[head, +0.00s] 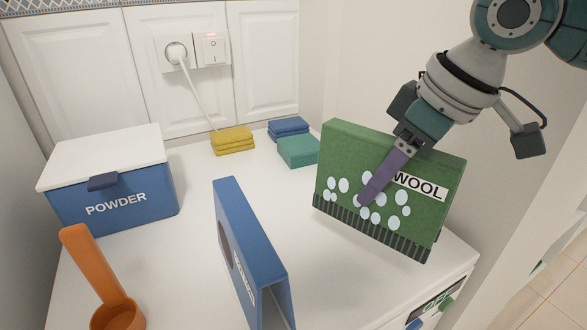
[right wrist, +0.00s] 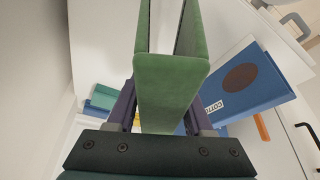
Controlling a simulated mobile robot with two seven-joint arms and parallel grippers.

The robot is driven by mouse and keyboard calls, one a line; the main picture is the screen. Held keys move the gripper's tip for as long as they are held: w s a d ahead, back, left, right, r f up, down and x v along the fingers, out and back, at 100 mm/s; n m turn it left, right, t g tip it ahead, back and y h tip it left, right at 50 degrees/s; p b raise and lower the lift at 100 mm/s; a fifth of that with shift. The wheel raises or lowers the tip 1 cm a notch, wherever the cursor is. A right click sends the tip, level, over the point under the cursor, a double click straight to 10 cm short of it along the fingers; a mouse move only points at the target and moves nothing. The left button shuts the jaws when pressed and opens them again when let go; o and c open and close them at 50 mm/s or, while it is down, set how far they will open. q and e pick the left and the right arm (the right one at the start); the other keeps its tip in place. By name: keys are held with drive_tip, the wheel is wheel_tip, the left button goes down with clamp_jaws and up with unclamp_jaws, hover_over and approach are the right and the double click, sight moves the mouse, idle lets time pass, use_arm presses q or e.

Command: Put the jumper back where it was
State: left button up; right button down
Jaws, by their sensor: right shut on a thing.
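The jumper is a green folded piece (head: 335,160) with pale spots, a ribbed dark hem and a "WOOL" label. It is upright and slightly tilted at the right of the white worktop in the head view. My right gripper (head: 372,192) is shut on it from above, one purple finger lying across its spotted face. In the right wrist view the jumper's closed green fold (right wrist: 170,80) lies between both fingers of the gripper (right wrist: 160,112). I cannot tell whether its hem touches the worktop. My left gripper is not in view.
A blue folded "COTTON" piece (right wrist: 245,82) stands upright at the front middle (head: 250,245). A blue "POWDER" box (head: 120,208) and an orange scoop (head: 95,265) are at left. Yellow cloths (head: 233,140), blue cloths (head: 288,127) and a teal cloth (head: 298,151) lie behind. The worktop's middle (head: 190,240) is clear.

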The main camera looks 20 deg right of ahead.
wheel_tip(320, 180, down, 6)
drive_tip(key=shift+r+b, duration=0.25)
drive_tip(key=shift+b, duration=0.2)
drive_tip(key=shift+f, duration=0.1)
drive_tip(key=shift+f, duration=0.2)
drive_tip(key=shift+c, duration=1.5)
unclamp_jaws()
drive_tip(key=shift+r, duration=0.15)
